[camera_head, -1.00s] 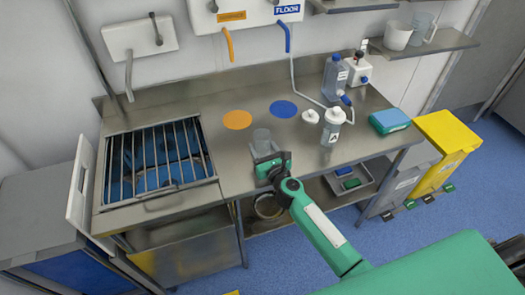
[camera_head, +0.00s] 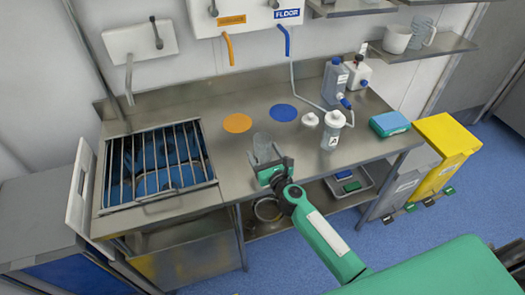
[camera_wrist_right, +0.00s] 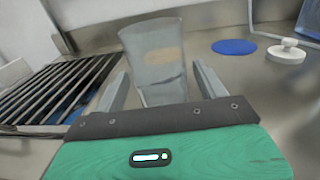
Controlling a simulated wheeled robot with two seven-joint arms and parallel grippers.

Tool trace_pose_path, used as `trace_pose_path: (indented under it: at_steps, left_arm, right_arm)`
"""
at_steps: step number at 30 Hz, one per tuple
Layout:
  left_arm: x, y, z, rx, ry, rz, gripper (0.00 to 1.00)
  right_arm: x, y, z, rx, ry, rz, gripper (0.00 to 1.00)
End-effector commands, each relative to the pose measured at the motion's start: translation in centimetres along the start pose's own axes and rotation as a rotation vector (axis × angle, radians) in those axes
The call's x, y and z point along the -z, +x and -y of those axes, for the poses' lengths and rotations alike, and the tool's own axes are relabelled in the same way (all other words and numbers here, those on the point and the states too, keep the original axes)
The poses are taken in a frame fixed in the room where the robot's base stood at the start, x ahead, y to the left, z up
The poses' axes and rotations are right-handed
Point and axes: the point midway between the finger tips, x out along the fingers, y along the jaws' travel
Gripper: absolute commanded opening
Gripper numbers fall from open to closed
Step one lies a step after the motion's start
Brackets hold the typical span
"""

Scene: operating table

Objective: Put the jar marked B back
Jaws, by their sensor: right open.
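A clear, empty-looking jar (camera_head: 263,147) is at the front of the steel counter, left of the middle. In the right wrist view the jar (camera_wrist_right: 156,62) is between the two fingers of my right gripper (camera_wrist_right: 160,85), with gaps beside it. My right gripper (camera_head: 265,164) is open around it. No letter is readable on this jar. A jar with a white top and a label that looks like A (camera_head: 331,132) stands to the right. Its round white lid (camera_head: 310,119) lies beside it. My left gripper is out of view.
An orange disc (camera_head: 237,123) and a blue disc (camera_head: 283,112) lie flat behind the clear jar. A barred sink (camera_head: 160,165) is on the left.

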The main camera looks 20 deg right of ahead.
Motion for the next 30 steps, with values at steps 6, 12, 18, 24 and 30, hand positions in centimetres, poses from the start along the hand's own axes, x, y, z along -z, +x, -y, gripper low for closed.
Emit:
trace_pose_path:
  at_steps: [6,12,18,24,30]
  left_arm:
    - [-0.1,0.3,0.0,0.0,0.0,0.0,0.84]
    - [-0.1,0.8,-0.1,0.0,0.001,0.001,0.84]
    - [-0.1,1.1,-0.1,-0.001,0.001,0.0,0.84]
    - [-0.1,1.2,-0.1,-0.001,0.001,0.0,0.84]
    - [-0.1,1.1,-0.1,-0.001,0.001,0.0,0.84]
  right_arm:
    - [0.2,-4.4,0.0,-0.001,-0.001,-0.002,0.73]
    - [0.2,-7.9,0.0,0.0,-0.001,-0.002,0.73]
    - [0.1,-10.0,0.0,0.0,0.0,-0.001,0.73]
    - [0.0,-10.6,0.0,0.0,-0.001,0.0,0.73]
    - [0.0,-10.6,0.0,0.0,-0.001,0.0,0.73]
